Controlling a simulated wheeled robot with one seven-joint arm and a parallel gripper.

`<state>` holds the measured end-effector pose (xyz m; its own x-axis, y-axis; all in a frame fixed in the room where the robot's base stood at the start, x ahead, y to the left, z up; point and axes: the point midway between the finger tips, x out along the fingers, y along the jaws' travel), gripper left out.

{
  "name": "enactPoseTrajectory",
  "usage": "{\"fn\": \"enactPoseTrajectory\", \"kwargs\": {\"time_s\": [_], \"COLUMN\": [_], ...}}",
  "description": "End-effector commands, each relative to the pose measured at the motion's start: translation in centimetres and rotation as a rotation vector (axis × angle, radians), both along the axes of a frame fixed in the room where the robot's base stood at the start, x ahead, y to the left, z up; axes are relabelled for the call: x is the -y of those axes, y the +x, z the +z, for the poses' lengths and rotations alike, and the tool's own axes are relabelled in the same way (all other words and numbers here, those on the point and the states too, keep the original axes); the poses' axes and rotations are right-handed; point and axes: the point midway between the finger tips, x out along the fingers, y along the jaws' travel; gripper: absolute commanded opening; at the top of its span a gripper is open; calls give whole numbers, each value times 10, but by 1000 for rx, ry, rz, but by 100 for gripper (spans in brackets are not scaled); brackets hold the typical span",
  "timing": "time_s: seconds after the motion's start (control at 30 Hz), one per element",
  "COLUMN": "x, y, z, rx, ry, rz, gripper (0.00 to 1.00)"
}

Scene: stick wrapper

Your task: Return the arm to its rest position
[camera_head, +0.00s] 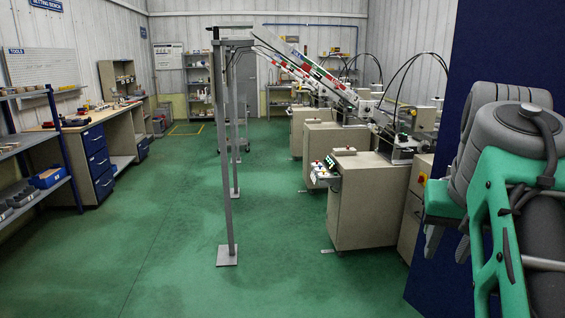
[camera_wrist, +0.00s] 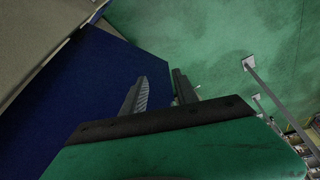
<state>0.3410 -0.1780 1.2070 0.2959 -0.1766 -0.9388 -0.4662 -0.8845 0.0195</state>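My arm (camera_head: 510,170), grey and green, is folded up at the right edge of the head view, in front of a dark blue panel. My gripper (camera_wrist: 159,85) shows in the wrist view with two dark fingers standing apart. I see nothing between them; a blue surface and green floor lie beyond.
The dark blue panel (camera_head: 455,120) stands close beside my arm. Grey machine cabinets (camera_head: 365,205) with sloped feeders are right of centre. A metal post stand (camera_head: 228,180) rises mid-room. A workbench (camera_head: 95,140) is left. Green floor (camera_head: 165,235) is open between.

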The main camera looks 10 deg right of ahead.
Motion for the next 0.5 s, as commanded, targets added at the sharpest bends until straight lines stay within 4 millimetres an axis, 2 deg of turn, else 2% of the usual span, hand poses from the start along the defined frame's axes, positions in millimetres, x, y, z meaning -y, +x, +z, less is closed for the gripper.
{"fn": "enactPoseTrajectory", "kwargs": {"time_s": [0.17,0.27,0.3,0.4,0.5], "x": [-42,-81,-100,-143,-169], "y": [27,35,35,26,13], "z": [-60,-110,-134,-187,-223], "rx": [-29,-45,-50,-58,-62], "ry": [-1,3,5,17,28], "rz": [137,245,294,400,466], "gripper": [35,35,35,35,35]}}
